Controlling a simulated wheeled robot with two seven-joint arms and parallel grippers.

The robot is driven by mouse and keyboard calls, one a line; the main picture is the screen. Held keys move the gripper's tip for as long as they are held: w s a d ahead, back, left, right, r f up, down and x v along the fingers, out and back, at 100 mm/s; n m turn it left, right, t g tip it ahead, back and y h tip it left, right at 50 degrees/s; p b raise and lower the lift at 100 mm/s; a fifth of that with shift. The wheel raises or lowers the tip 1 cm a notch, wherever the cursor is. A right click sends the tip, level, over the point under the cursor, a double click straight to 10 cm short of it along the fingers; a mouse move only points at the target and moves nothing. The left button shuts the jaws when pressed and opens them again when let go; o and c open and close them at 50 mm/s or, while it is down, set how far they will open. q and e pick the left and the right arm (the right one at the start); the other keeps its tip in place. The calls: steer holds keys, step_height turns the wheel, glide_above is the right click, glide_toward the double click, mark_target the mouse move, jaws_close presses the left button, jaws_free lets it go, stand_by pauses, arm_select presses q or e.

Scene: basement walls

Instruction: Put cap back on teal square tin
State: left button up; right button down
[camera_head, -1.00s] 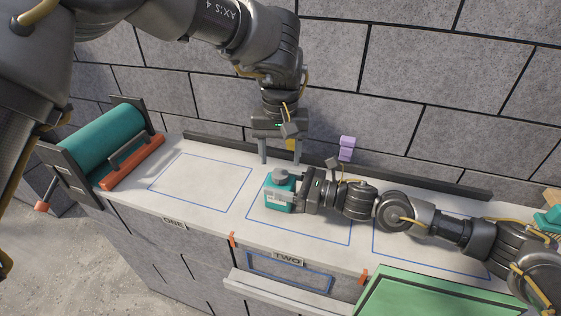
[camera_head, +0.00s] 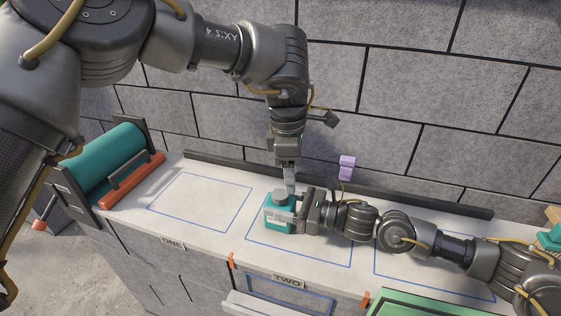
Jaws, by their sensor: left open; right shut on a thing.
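The teal square tin (camera_head: 278,222) stands upright in the blue outline marked TWO, with a pale label on its front. A round grey piece (camera_head: 281,196) sits on its top; I cannot tell whether this is the cap or how well it is seated. My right gripper (camera_head: 291,216) reaches in from the right and is shut on the tin's body. My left gripper (camera_head: 290,194) points down from above, turned edge-on, with its fingertips close to the grey piece. It is open; whether it touches the piece is unclear.
A teal roller (camera_head: 103,160) with an orange bar is at the counter's left end. Outline ONE (camera_head: 200,201) is empty. A dark rail (camera_head: 235,160) runs along the back, with a purple object (camera_head: 346,167) by the wall. A green panel (camera_head: 430,304) is at the front right.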

arm_select(q)
steer(key=n, duration=0.5)
steer(key=shift+r+n, duration=0.25)
steer(key=shift+n, duration=0.05)
steer(key=n, duration=0.3)
steer(key=shift+r, duration=0.1)
steer(key=n, duration=0.7)
steer(key=shift+w+a+r+n, duration=0.1)
steer(key=shift+a+r+n, duration=0.2)
steer(key=shift+n, duration=0.1)
steer(key=n, duration=0.5)
steer(key=shift+a+r, duration=0.1)
steer(key=shift+r, duration=0.05)
steer(key=n, duration=0.3)
steer(key=shift+a+r, duration=0.1)
steer(key=n, duration=0.5)
steer(key=shift+a+r, duration=0.2)
steer(key=n, duration=0.2)
steer(key=shift+a+n, duration=0.1)
steer(key=shift+n, duration=0.3)
steer(key=n, duration=0.4)
steer(key=shift+w+a+r+n+y, duration=0.1)
steer(key=shift+a+n+y, duration=0.15)
steer(key=shift+n+y, duration=0.05)
steer(key=n, duration=0.6)
steer(key=shift+a, duration=0.15)
